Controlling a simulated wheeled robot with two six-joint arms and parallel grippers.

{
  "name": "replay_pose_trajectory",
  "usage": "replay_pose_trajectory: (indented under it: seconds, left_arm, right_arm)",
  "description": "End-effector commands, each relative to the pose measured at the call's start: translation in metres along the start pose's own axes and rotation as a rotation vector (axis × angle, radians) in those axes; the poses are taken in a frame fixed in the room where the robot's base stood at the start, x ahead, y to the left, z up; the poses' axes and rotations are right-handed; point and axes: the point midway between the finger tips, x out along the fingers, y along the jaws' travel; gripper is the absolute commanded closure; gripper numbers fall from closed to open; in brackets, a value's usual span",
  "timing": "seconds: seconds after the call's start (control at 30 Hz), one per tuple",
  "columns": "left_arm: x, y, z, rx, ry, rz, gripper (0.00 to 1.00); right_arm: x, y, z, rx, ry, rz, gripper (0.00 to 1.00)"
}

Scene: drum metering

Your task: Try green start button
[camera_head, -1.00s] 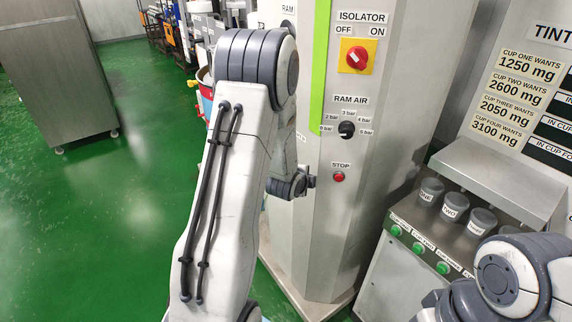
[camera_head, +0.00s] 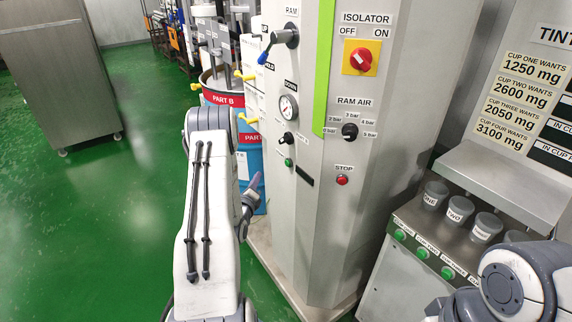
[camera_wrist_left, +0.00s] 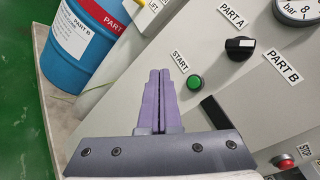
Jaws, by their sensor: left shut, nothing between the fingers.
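The green start button (camera_head: 288,162) is on the cabinet's side face, below a black selector knob (camera_head: 287,139). In the left wrist view the green button (camera_wrist_left: 194,82) sits beside a START label (camera_wrist_left: 180,61). My left gripper (camera_head: 257,180) is in front of the cabinet, left of and a little below the button in the head view. In the wrist view its purple fingers (camera_wrist_left: 160,73) are shut and empty, with tips just left of the button. I cannot tell the gap in depth; no contact shows. My right gripper is out of view.
A red STOP button (camera_head: 342,180), RAM AIR knob (camera_head: 349,131) and red ISOLATOR switch (camera_head: 361,60) are on the cabinet's front. A blue PART B drum (camera_head: 246,160) stands behind my left arm. The cup station (camera_head: 440,240) has several green buttons. Green floor is open at left.

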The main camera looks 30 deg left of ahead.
Motion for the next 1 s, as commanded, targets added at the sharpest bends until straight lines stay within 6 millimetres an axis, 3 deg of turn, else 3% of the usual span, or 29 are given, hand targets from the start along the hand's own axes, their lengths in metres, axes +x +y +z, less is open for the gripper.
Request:
replay_pose_trajectory:
  seconds: [0.43,0.6,1.0]
  left_arm:
    - [0.04,-0.031,-0.031,-0.001,0.004,-0.004,1.0]
    - [0.053,-0.038,-0.04,0.0,0.002,-0.002,1.0]
    - [0.059,-0.043,-0.043,-0.001,0.001,0.0,1.0]
  right_arm:
    - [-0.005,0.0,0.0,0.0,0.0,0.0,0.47]
    - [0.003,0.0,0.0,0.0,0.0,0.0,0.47]
    - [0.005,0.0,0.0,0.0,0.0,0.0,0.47]
